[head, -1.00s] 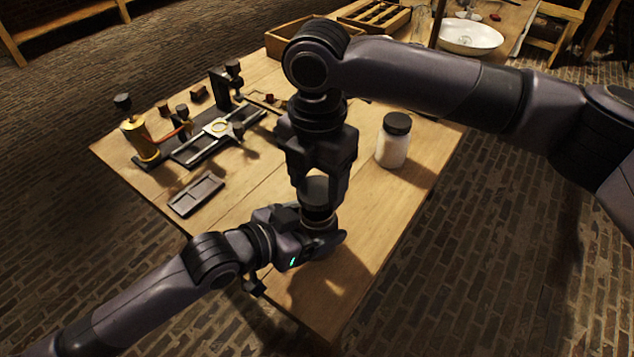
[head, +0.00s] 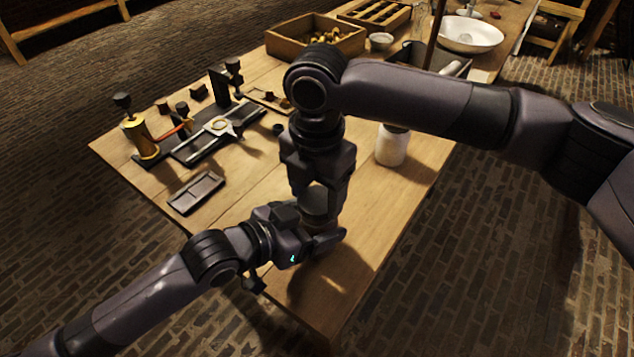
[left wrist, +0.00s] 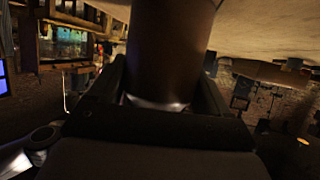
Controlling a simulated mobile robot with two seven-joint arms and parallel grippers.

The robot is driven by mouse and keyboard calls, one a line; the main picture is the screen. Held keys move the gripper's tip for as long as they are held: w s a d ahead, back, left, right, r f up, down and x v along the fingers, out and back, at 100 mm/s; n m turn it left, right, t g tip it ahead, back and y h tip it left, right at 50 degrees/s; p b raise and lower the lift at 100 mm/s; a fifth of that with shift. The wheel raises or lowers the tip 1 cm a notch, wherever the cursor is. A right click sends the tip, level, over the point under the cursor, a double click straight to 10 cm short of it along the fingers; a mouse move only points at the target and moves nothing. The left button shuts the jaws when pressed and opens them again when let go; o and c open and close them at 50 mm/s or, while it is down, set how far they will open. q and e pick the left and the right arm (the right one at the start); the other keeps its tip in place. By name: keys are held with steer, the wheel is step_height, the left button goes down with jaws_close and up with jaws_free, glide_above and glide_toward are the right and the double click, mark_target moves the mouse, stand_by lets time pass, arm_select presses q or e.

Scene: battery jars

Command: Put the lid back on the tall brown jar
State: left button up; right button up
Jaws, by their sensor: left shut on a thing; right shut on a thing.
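In the left wrist view a smooth brown cylinder, the tall brown jar (left wrist: 172,45), stands between the fingers of my left gripper (left wrist: 160,88). My left gripper (head: 318,240) is shut on it near the front edge of the table in the head view. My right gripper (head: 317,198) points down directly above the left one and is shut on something. That held thing is mostly hidden by the gripper; it may be the lid, but I cannot tell. The jar's mouth is hidden too, so whether lid and jar touch does not show.
A white jar (head: 391,148) stands right of my right gripper, its top behind my right forearm. A dark tray (head: 196,193) and a brass-and-black apparatus (head: 145,140) are at the left. A wooden box (head: 290,47) and a white basin (head: 470,35) are further back.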

steer(key=shift+f, duration=0.6)
stand_by(0.5)
arm_select(q)
jaws_close()
arm_select(e)
steer(key=m, duration=0.5)
steer(key=shift+m, duration=0.3)
steer(key=m, duration=0.4)
steer(key=o, duration=1)
steer(key=shift+r, duration=0.1)
